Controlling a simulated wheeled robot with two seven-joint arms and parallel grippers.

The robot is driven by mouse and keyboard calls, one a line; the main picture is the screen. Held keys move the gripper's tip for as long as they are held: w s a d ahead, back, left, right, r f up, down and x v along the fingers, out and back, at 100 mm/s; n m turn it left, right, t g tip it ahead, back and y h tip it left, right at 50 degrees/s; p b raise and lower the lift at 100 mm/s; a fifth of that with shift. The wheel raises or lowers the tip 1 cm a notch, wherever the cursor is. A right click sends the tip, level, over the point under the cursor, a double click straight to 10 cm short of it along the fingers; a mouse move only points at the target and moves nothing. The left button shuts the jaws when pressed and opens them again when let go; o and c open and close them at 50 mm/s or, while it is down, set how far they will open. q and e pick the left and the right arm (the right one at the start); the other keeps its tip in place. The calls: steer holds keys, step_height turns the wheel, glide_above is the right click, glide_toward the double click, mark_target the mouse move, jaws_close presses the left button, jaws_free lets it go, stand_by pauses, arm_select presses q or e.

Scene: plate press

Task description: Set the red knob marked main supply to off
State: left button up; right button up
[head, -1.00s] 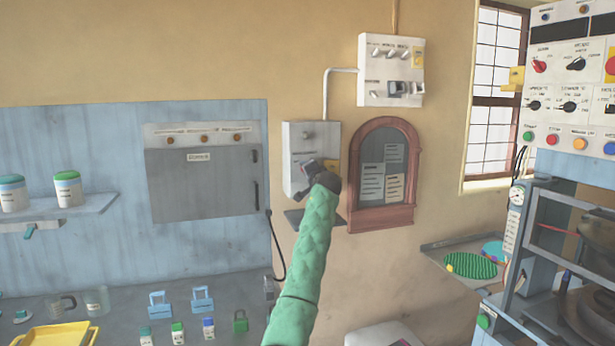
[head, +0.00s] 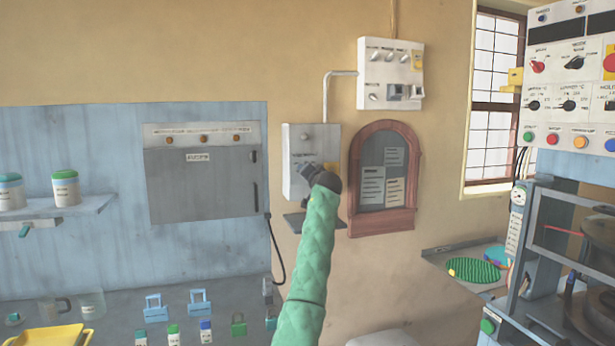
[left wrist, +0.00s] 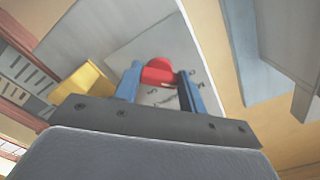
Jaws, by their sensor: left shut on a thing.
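The red knob (left wrist: 160,72) is between the blue fingers of my left gripper (left wrist: 161,84) in the left wrist view. The gripper is shut on it. The knob sits on a pale plate with small dark markings, too blurred to read. In the head view my left gripper (head: 308,172) is at the front of the pale grey wall box (head: 300,140) and hides the knob. Which way the knob points cannot be told. My right gripper is not in view.
A white switch panel (head: 390,72) hangs above right of the box. An arched noticeboard (head: 384,207) is close on its right, and a grey cabinet (head: 200,185) is on its left. A dark ledge (head: 294,222) juts out below the box.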

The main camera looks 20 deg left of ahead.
arm_select(q)
steer(key=shift+f, duration=0.25)
steer(key=o, duration=1)
steer(key=shift+r, duration=0.15)
steer(key=b+v, duration=0.1)
steer(key=v, duration=0.6)
steer(key=shift+s+d+b, duration=0.25)
steer(key=shift+s+b, duration=0.05)
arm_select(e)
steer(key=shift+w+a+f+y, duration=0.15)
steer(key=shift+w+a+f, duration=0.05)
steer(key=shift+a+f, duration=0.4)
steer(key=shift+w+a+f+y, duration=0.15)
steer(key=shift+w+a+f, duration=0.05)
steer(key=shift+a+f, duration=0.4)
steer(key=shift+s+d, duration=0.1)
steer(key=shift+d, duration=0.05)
